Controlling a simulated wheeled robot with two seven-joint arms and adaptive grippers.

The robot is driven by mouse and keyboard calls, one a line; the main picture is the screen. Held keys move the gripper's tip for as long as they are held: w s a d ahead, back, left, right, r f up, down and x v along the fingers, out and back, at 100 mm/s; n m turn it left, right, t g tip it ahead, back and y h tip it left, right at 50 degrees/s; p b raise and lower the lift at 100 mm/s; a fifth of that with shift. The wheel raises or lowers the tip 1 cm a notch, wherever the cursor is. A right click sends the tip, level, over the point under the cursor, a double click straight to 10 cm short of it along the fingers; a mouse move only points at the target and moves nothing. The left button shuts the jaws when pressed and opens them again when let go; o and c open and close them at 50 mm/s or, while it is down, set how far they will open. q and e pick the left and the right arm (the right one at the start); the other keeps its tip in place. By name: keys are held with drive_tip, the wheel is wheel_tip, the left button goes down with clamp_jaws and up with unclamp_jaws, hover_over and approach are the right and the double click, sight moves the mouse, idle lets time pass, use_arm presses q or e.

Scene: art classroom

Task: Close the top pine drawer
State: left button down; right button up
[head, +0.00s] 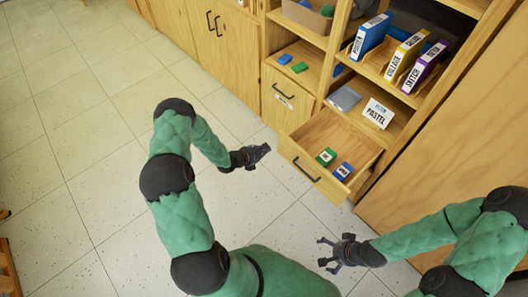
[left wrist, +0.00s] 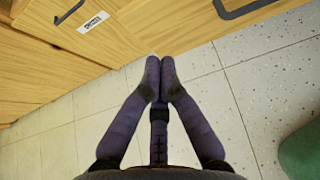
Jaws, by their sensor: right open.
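The pine drawer (head: 300,167) is pulled out of the shelf unit, with a dark bar handle (head: 306,170) on its front. A green box (head: 326,157) and a blue box (head: 343,171) lie inside it. My left gripper (head: 264,150) is to the left of the drawer front, apart from it. In the left wrist view its fingertips (left wrist: 160,62) meet with nothing between them, over the floor. A dark handle (left wrist: 245,8) shows at the top right there. My right gripper (head: 325,254) is open and empty, over the floor in front of the drawer.
A closed labelled cabinet front (head: 287,108) stands left of the drawer. Shelves above hold blue, yellow and purple binders (head: 425,65). A large wooden panel (head: 455,150) is at right.

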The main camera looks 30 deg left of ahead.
use_arm(q)
drive_tip(key=b, duration=0.3)
approach(285, 141)
drive_tip(key=x, duration=0.5)
drive_tip(key=shift+s+d+f, duration=0.15)
drive_tip(key=shift+w+d, duration=0.2)
drive_tip(key=shift+w, duration=0.35)
use_arm(e)
wheel_tip(285, 141, down, 4)
drive_tip(key=shift+r, duration=0.15)
